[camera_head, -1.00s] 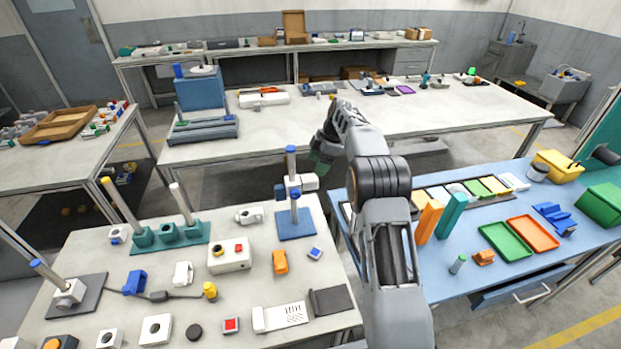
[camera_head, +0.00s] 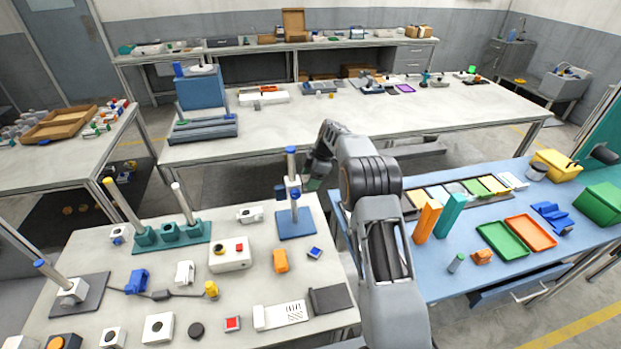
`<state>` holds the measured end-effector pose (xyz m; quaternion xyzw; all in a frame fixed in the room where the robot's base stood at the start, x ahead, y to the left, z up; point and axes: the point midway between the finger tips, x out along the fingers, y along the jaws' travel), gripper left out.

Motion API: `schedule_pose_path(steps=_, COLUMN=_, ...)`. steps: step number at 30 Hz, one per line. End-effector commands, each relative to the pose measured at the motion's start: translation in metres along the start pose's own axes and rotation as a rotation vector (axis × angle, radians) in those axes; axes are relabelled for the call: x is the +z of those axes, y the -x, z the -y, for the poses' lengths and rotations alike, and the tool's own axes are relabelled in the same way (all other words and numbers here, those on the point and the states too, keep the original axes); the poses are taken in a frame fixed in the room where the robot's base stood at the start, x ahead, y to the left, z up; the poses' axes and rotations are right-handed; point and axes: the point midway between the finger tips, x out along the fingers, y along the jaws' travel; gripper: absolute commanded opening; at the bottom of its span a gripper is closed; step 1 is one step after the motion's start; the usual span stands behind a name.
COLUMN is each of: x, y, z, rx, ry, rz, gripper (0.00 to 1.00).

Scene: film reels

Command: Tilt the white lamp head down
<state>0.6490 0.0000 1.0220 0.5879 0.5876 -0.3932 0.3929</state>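A post with a blue cap stands on a blue base plate (camera_head: 297,225) at the back right corner of the near white table. A white head (camera_head: 294,183) with blue parts is mounted partway up this post, and I take it for the lamp head. My gripper (camera_head: 311,184) points down just to the right of the post, close to the head. It hides the head's right part. I cannot tell whether it touches the head. The fingers are small and dark, and their opening cannot be made out.
The near white table (camera_head: 125,262) holds a teal stand with posts (camera_head: 170,233), a white box with buttons (camera_head: 230,254) and an orange part (camera_head: 280,261). A blue table (camera_head: 500,200) with trays stands to the right of my arm.

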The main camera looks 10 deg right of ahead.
Motion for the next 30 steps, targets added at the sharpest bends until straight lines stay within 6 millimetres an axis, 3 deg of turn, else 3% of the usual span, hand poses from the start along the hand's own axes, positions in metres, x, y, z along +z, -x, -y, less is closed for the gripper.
schedule_pose_path(steps=12, x=0.0, y=0.0, z=0.0, rx=0.0, ry=0.0, rz=0.0, gripper=0.23)
schedule_pose_path(steps=20, x=0.002, y=-0.004, z=0.001, rx=0.031, ry=0.012, rz=0.0, gripper=0.23)
schedule_pose_path(steps=30, x=0.006, y=-0.013, z=0.004, rx=0.214, ry=0.087, rz=-0.001, gripper=0.23)
